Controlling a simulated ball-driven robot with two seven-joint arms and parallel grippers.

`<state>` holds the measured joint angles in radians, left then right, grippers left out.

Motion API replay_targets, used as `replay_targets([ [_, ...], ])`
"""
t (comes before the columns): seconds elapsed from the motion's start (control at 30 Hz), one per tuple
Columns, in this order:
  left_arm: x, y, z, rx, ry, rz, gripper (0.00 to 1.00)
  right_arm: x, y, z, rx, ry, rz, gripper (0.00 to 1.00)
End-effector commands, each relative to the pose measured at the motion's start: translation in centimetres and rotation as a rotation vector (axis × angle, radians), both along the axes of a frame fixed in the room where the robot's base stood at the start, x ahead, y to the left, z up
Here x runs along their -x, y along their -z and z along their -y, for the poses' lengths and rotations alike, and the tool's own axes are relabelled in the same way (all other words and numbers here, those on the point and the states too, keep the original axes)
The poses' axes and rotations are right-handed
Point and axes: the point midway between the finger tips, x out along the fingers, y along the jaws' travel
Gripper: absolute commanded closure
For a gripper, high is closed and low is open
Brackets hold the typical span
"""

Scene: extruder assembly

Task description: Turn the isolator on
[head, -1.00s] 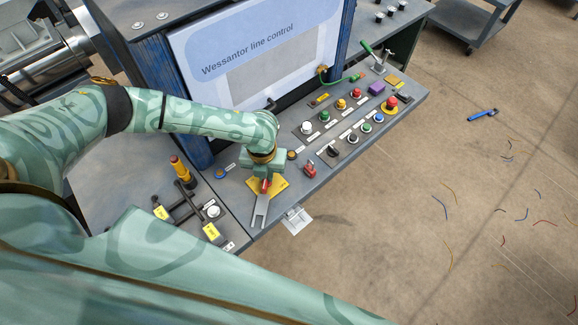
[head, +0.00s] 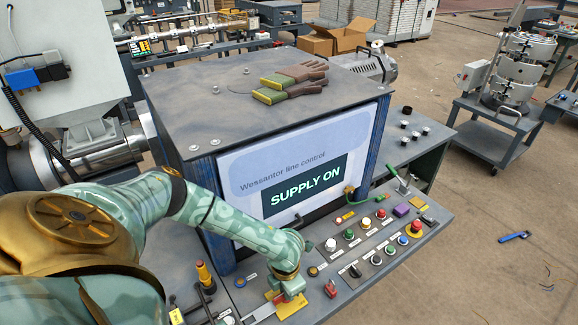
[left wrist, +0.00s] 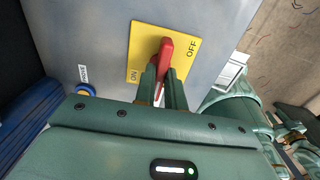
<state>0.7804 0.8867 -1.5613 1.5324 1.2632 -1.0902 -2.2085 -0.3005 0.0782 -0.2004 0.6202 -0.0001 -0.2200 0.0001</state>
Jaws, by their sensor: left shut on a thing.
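The isolator is a red handle (left wrist: 168,50) on a yellow plate (left wrist: 146,40) marked ON at left and OFF at right in the left wrist view. In the head view the plate (head: 293,306) sits at the front of the panel, partly covered by my arm. My left gripper (left wrist: 163,80) is shut on the red handle, its fingers on either side. The left gripper also shows in the head view (head: 279,295). The screen (head: 305,187) reads SUPPLY ON in a dark green box. My right gripper is not in view.
Coloured push buttons (head: 348,234) and a black selector (head: 354,270) lie right of the isolator. A red padlock-like part (head: 330,289) is close by. Gloves (head: 290,82) lie on the cabinet top.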

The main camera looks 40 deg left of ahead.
Motion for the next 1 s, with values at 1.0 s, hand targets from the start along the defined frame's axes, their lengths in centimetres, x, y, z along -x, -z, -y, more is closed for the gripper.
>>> replay_targets([
  [1.0, 0.00, -0.78, -0.06, -0.001, 0.022, 0.001, 0.66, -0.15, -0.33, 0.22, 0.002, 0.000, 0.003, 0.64],
])
